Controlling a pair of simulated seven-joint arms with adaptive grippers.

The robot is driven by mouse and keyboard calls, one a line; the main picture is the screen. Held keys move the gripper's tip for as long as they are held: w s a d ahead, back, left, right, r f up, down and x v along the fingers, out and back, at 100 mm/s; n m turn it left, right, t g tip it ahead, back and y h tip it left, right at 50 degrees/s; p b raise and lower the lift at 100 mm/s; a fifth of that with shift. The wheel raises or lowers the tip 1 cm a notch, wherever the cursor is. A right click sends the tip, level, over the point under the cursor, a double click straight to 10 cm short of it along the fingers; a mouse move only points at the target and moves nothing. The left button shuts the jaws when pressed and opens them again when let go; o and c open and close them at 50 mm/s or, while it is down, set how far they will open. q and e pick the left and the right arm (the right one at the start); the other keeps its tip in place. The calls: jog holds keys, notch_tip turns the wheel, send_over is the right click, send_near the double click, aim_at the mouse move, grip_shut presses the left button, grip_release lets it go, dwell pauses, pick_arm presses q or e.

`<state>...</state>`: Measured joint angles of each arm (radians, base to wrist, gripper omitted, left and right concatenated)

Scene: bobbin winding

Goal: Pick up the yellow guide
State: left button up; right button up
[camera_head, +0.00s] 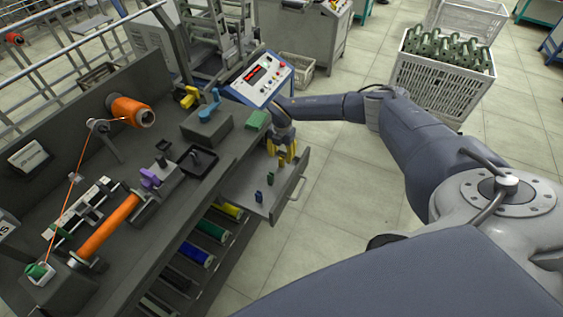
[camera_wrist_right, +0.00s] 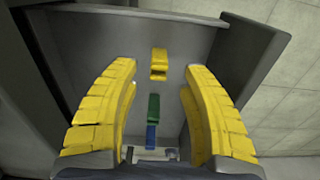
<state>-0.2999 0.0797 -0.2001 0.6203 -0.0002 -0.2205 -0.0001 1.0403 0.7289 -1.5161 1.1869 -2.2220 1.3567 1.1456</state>
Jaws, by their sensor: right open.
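The yellow guide (camera_wrist_right: 159,64) stands in the open drawer (camera_head: 290,190), farthest along a row with a green guide (camera_wrist_right: 154,107) and a blue guide (camera_wrist_right: 152,136). In the head view the green guide (camera_head: 270,178) and blue guide (camera_head: 258,197) show in the drawer; the yellow one is hard to tell from my yellow fingers. My right gripper (camera_head: 287,152) is over the drawer's far part. In the right wrist view my right gripper (camera_wrist_right: 157,110) is open, its fingers on both sides of the row, with nothing held. My left gripper is not in view.
The drawer wall and handle (camera_head: 299,186) bound the space around the guides. The workbench at left carries an orange spool (camera_head: 134,111), an orange roller (camera_head: 107,228) and a purple part (camera_head: 149,178). A blue-framed control panel (camera_head: 262,76) stands behind. A white crate (camera_head: 440,82) is beyond my right arm.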

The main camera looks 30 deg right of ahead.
aim_at(281, 167)
jog(key=shift+a+f, duration=0.15)
jog(key=shift+f, duration=2.7)
jog(key=shift+c, duration=0.3)
grip_shut()
